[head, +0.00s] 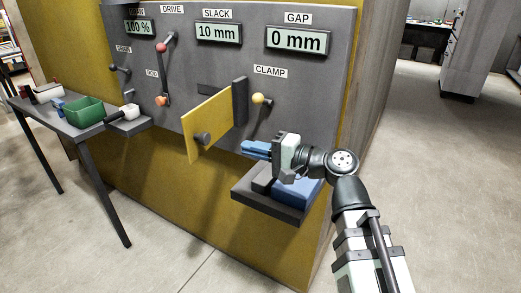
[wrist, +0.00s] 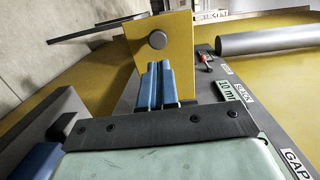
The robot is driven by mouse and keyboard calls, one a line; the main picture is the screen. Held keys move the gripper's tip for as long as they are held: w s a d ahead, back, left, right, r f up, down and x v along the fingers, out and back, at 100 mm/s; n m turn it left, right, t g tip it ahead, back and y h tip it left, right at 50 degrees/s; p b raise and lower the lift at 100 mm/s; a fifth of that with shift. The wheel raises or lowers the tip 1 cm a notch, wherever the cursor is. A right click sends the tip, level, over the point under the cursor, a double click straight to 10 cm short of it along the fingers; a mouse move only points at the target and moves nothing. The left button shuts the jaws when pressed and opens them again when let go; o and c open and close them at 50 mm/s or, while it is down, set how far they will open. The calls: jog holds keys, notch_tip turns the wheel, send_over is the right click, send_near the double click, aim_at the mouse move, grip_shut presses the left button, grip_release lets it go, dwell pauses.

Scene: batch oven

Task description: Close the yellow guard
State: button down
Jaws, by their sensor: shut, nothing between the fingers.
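The yellow guard (head: 207,126) stands out from the dark grey panel, swung open at an angle to it. A round dark knob (head: 202,138) sits on its face. The guard's right edge is by a dark upright block (head: 240,101) on the panel. My gripper (head: 246,149) has blue fingers, shut and empty, to the right of the guard and just below the clamp lever. In the wrist view my fingertips (wrist: 158,66) point at the yellow guard (wrist: 150,58) and overlap its lower part in the picture; I cannot tell whether they touch. The knob (wrist: 157,40) shows above them.
The clamp lever (head: 261,99) with a yellow ball is close above my gripper. A dark shelf (head: 265,204) with blue and dark blocks is below it. Red-knobbed levers (head: 162,74) are further left. A side table with a green bin (head: 83,111) stands at the left.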

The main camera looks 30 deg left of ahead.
aim_at(207, 139)
jog(key=a, duration=0.6)
jog(key=s+a, duration=0.1)
jog(key=a, duration=0.3)
jog(key=shift+f, duration=0.2)
jog(key=shift+a, duration=0.1)
